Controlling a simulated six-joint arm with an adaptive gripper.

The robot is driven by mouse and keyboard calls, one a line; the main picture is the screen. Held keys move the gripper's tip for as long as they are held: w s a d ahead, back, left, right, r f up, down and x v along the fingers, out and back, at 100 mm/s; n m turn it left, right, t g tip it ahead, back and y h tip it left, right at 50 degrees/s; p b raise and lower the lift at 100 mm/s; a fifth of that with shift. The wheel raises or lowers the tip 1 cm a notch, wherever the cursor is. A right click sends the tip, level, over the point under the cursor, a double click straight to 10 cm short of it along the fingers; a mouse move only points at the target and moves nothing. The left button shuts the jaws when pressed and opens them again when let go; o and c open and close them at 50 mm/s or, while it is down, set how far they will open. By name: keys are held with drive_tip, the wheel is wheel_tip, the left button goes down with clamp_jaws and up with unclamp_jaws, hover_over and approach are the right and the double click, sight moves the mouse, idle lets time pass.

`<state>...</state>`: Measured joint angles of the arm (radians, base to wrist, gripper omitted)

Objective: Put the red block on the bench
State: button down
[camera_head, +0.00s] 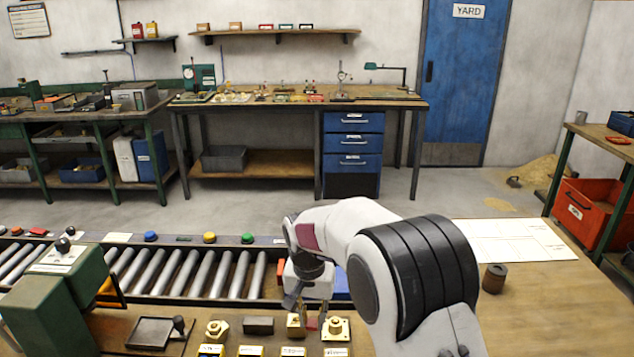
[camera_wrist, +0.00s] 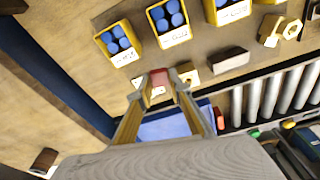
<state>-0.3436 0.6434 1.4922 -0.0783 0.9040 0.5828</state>
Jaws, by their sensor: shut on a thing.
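My gripper (camera_head: 311,318) is low over the near wooden bench (camera_head: 545,315). In the wrist view my gripper (camera_wrist: 163,82) is shut on the red block (camera_wrist: 159,77), which sits between its two fingertips. The block shows in the head view (camera_head: 312,323) only as a small reddish patch between the fingers. Brass parts lie on both sides of the fingertips, close to them. Whether the block touches the bench top cannot be told.
Brass pieces (camera_head: 337,328) and a dark block (camera_head: 258,325) lie nearby. Yellow bins (camera_wrist: 119,44) with blue pieces stand in a row. A roller conveyor (camera_head: 190,272) runs behind. A brown cylinder (camera_head: 494,278) stands right, by white sheets (camera_head: 512,240). The bench's right side is mostly clear.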

drive_tip(key=s+d+f, duration=0.1)
drive_tip(key=s+d, duration=0.3)
drive_tip(key=d, duration=0.2)
drive_tip(key=s+d+f+n, duration=0.1)
drive_tip(key=s+d+f, duration=0.1)
drive_tip(key=s+d, duration=0.3)
drive_tip(key=s+d+f+n, duration=0.1)
drive_tip(key=s+d, duration=0.3)
drive_tip(key=d, duration=0.2)
drive_tip(key=shift+s+d+f, duration=0.15)
drive_tip(key=shift+d+f, duration=0.15)
drive_tip(key=shift+d, duration=0.1)
drive_tip(key=shift+s+d+f, duration=0.15)
drive_tip(key=shift+s+d, duration=0.25)
drive_tip(key=shift+s, duration=0.25)
drive_tip(key=shift+w+a, duration=0.45)
drive_tip(key=shift+w, duration=0.25)
drive_tip(key=w+a+r, duration=0.2)
drive_tip(key=w+a, duration=0.4)
drive_tip(key=a, duration=0.1)
drive_tip(key=w+a+r, duration=0.3)
drive_tip(key=w+a, duration=0.4)
drive_tip(key=a, duration=0.1)
drive_tip(key=shift+w+r, duration=0.15)
drive_tip(key=shift+r, duration=0.05)
